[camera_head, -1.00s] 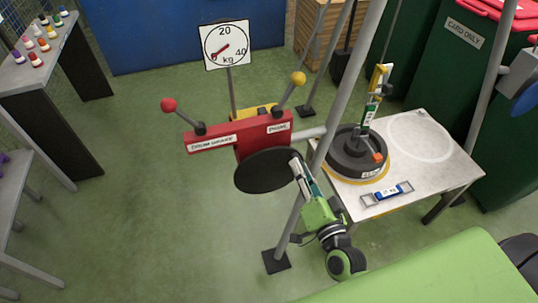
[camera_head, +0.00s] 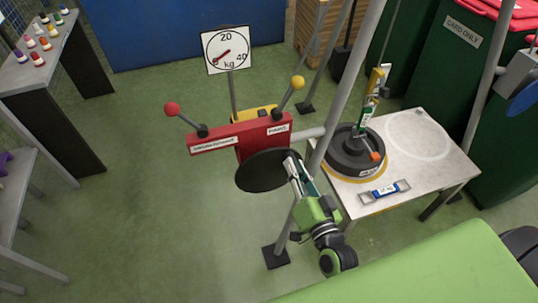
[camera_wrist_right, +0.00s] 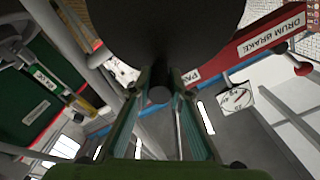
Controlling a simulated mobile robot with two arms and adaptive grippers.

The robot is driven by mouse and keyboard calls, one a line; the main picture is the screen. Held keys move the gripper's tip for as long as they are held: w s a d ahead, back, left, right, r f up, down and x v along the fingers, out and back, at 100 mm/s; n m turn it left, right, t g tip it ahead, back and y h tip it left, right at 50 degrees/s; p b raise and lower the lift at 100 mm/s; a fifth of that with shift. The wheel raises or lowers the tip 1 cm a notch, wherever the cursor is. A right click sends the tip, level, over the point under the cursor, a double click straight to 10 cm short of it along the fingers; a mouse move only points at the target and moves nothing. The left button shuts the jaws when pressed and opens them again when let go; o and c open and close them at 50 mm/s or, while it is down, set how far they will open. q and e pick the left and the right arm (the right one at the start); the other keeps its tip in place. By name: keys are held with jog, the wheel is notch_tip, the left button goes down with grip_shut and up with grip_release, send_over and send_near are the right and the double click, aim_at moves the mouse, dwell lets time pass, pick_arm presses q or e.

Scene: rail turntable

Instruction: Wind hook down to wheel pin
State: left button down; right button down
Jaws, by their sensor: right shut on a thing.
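A yellow hook block (camera_head: 377,79) with a green-and-white lower part (camera_head: 366,115) hangs over the black round wheel (camera_head: 345,163). Its lower end is close to the raised middle of the wheel, where the pin is too small to make out; I cannot tell whether they touch. The red winch (camera_head: 240,138) carries a black disc (camera_head: 262,172). My right gripper (camera_head: 294,166) is at the disc's right edge, shut on a dark crank knob. In the right wrist view the knob (camera_wrist_right: 159,94) sits between the fingers, under the disc (camera_wrist_right: 160,35). My left gripper is out of view.
The wheel lies on a pale table (camera_head: 440,170) with a blue-labelled level-like bar (camera_head: 385,192). A dial sign (camera_head: 227,50) stands behind the winch levers. A grey frame leg (camera_head: 338,95) stands between winch and table.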

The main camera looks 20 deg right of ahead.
jog(key=shift+w+r, duration=0.1)
jog(key=shift+r, duration=0.3)
jog(key=shift+a+r+n+p, duration=0.3)
jog(key=shift+n+p, duration=0.2)
jog(key=shift+p, duration=0.3)
jog(key=c, duration=1.7)
grip_release()
jog(key=shift+a+f, duration=0.1)
jog(key=shift+f, duration=0.15)
jog(key=shift+f, duration=0.1)
jog(key=shift+s, duration=0.6)
jog(key=s+p, duration=0.1)
jog(key=s, duration=0.6)
jog(key=shift+f, duration=0.1)
